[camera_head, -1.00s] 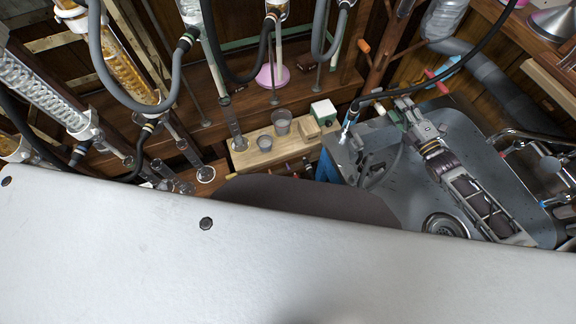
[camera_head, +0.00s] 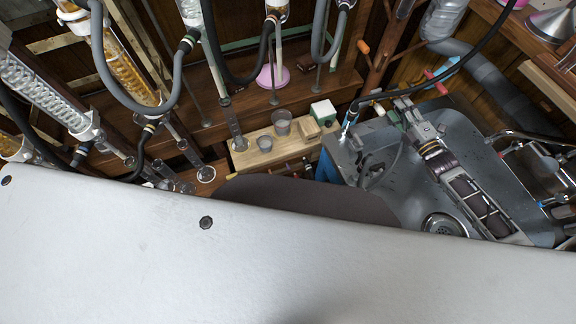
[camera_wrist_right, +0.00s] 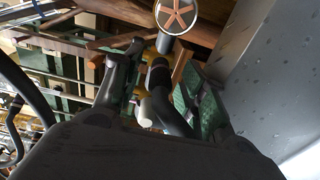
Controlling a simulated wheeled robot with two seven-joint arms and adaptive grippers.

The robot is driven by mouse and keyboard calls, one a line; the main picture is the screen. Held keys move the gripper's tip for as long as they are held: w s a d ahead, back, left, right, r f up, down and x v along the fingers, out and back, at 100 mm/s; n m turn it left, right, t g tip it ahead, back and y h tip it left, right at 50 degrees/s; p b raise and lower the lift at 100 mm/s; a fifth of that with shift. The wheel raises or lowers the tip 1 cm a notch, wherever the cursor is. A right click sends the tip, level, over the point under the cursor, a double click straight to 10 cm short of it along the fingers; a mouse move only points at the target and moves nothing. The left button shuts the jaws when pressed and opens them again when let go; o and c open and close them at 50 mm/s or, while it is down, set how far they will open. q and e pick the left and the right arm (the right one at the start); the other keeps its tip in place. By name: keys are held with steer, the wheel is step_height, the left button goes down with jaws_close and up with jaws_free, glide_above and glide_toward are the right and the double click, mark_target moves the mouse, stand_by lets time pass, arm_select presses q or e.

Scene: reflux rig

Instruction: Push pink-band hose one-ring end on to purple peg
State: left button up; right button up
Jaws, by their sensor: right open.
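My right gripper (camera_head: 397,113) is over the left side of the grey sink, its fingers pointing up and left. In the right wrist view the gripper (camera_wrist_right: 158,92) is open, with a dark hose (camera_wrist_right: 158,75) between its spread fingers; I cannot tell whether they touch it. In the head view a black hose (camera_head: 460,62) runs from the top right down to a light blue fitting (camera_head: 347,124) at the sink's left edge. I cannot make out a pink band, a one-ring end or a purple peg. My left gripper is not in view.
The sink (camera_head: 470,150) has a drain and chrome taps on its right. A wooden block (camera_head: 262,150) with grey cups stands left of it. Glass columns with grey and black hoses fill the left. A pink round base (camera_head: 272,77) stands on the shelf.

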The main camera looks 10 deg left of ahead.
mark_target(403, 113)
jaws_close()
stand_by(0.3)
steer(key=shift+s+d, duration=0.1)
steer(key=shift+s+d+p, duration=0.2)
steer(key=shift+s+p, duration=0.2)
steer(key=shift+p+v, duration=1.7)
steer(key=shift+v, duration=0.75)
stand_by(0.5)
